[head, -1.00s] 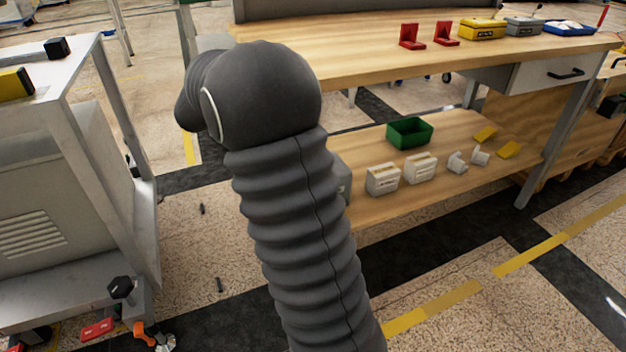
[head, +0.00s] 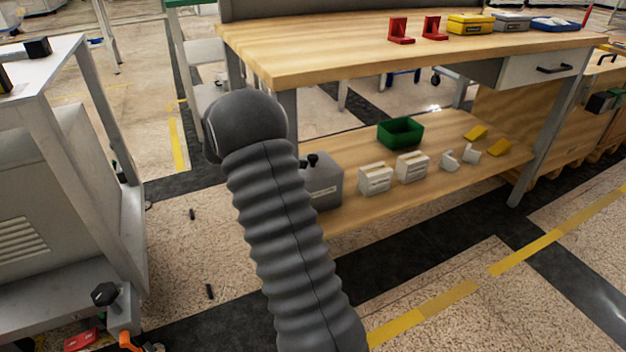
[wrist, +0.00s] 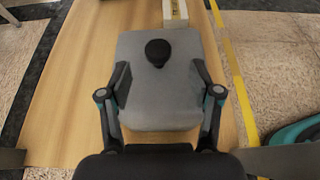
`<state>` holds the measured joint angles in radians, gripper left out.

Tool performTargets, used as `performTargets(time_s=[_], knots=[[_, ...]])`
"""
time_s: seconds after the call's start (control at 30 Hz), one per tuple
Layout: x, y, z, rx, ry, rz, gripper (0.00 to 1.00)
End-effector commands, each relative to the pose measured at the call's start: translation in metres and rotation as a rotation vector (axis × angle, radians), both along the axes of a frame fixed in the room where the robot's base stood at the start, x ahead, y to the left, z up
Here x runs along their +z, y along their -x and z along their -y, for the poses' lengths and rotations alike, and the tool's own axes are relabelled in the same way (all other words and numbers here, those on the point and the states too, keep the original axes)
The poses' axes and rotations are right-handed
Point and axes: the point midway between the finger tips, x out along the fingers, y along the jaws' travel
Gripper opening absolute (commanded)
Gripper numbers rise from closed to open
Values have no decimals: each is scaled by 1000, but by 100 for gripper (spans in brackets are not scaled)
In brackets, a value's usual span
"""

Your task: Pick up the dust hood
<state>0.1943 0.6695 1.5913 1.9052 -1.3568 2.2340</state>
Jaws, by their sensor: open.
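The dust hood, which I take to be the grey box-like cover with a black knob on top, stands on the wooden lower shelf of the workbench. In the head view the hood (head: 325,188) is partly hidden behind my arm. In the wrist view the hood (wrist: 160,100) is in the middle, with its knob toward the top. My gripper (wrist: 159,76) is open, with one finger on each side of the hood in the picture. I cannot tell whether the fingers touch it. In the head view my gripper is mostly or wholly hidden by my arm.
White boxes (head: 375,180), a green bin (head: 400,132) and small white and yellow parts lie along the shelf (head: 350,215) right of the hood. The bench top (head: 330,55) overhangs it. A grey metal stand (head: 60,180) is at left. Floor between is mostly clear.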

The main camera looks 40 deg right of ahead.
Motion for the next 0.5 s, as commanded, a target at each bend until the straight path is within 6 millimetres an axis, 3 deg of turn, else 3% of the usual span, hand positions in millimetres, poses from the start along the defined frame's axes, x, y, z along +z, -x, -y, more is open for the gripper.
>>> performTargets(time_s=[0.27, 0.5], knots=[[-6, 3, 13, 1, 0, -1, 64], [-19, 8, 41, -1, 0, -2, 64]])
